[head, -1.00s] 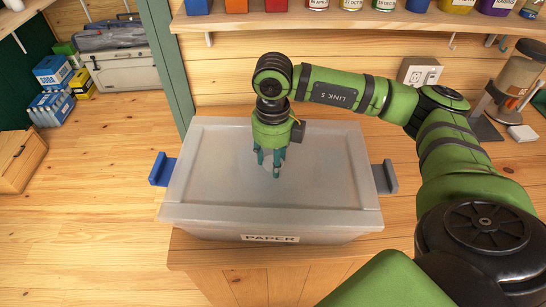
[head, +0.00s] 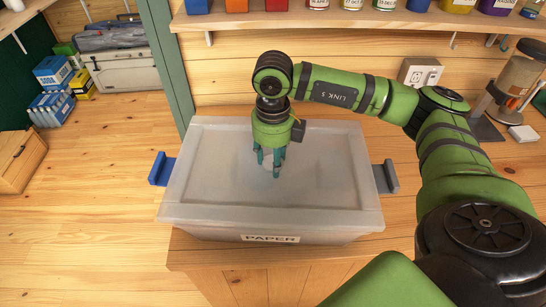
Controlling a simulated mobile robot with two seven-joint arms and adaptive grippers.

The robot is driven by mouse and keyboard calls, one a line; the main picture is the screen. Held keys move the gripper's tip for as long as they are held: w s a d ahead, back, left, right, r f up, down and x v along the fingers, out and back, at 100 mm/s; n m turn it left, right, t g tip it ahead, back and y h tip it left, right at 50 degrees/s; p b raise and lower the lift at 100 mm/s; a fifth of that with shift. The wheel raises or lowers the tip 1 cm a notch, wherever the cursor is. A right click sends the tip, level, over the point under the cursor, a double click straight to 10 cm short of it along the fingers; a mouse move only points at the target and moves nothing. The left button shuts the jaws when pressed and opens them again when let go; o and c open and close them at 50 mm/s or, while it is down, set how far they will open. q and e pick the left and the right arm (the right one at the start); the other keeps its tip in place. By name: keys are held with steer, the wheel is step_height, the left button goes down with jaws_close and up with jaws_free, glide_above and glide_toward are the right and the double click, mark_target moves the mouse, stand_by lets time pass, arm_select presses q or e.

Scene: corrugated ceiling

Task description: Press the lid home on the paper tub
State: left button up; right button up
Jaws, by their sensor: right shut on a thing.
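The paper tub is a translucent grey box with a "PAPER" label (head: 270,239) on its front, standing on the wooden counter. Its pale lid (head: 215,185) lies over the top of the tub, with its rim along the tub's edges. I cannot tell whether it is fully seated all round. A blue side piece (head: 162,168) sticks out at the tub's left and a grey one (head: 385,177) at its right. My right gripper (head: 270,170) points down at the middle of the lid, its fingers shut on a pale part there, largely hidden by them. My left gripper is out of view.
A shelf (head: 350,20) with boxes and jars runs above the back of the counter. A green post (head: 170,65) rises behind the tub's left. Floor is open at left.

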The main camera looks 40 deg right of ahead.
steer(key=shift+f+b, duration=0.4)
steer(key=shift+b, duration=0.4)
stand_by(0.6)
stand_by(0.4)
steer(key=o, duration=1.4)
steer(key=o, duration=0.5)
steer(key=shift+r+p, duration=2.05)
steer(key=shift+r, duration=1.45)
